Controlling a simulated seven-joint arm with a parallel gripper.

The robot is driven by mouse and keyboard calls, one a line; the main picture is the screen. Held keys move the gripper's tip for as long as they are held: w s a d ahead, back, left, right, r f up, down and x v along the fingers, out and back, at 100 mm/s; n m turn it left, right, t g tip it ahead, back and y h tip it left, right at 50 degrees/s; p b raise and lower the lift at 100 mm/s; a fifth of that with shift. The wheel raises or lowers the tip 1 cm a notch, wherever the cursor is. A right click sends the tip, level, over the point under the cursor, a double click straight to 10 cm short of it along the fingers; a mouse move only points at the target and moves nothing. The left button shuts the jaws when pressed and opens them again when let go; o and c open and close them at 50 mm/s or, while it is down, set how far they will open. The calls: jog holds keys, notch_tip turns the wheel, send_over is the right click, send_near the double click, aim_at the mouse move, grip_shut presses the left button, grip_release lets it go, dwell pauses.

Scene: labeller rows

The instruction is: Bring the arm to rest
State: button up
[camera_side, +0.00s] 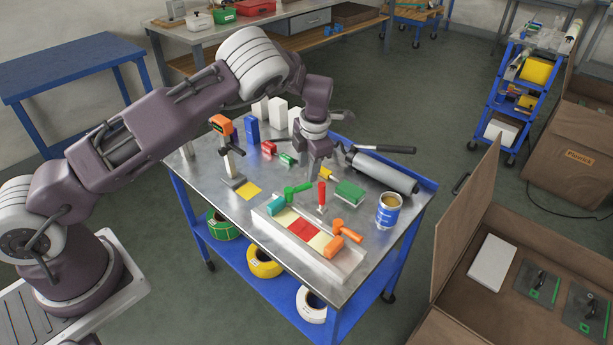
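My gripper (317,172) points down above the middle of the metal-topped blue cart (203,196). It is small in the side view. I cannot make out whether its fingers are apart or together, or whether anything is between them. Below and around it lie a green block (350,191), a red-handled tool (321,196) standing upright, and a green-handled tool (297,190). My arm reaches in from the left, bent high over the cart.
A long tray (345,277) with coloured labels lies at the cart's front edge. A blue can (388,211), a grey roller (384,172), an orange-topped stand (229,152) and white boxes (278,112) crowd the top.

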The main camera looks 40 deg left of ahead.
jog(key=shift+r, duration=0.3)
jog(key=s+d+r+m+t+h, duration=0.1)
jog(key=s+r+m, duration=0.35)
jog(key=r, duration=0.35)
jog(key=s+d+r+m+h, duration=0.2)
jog(key=s+r+m, duration=0.25)
jog(key=r, duration=0.35)
jog(key=s+d+r+m+t+h, duration=0.1)
jog(key=s+r+m, duration=0.35)
jog(key=r, duration=0.35)
jog(key=s+d+r+m+t+y, duration=0.1)
jog(key=s+r+m+t+y, duration=0.1)
jog(key=s+m, duration=1.6)
jog(key=s+r, duration=0.1)
jog(key=s, duration=0.5)
jog(key=shift+r+t, duration=0.35)
jog(key=shift+t, duration=0.05)
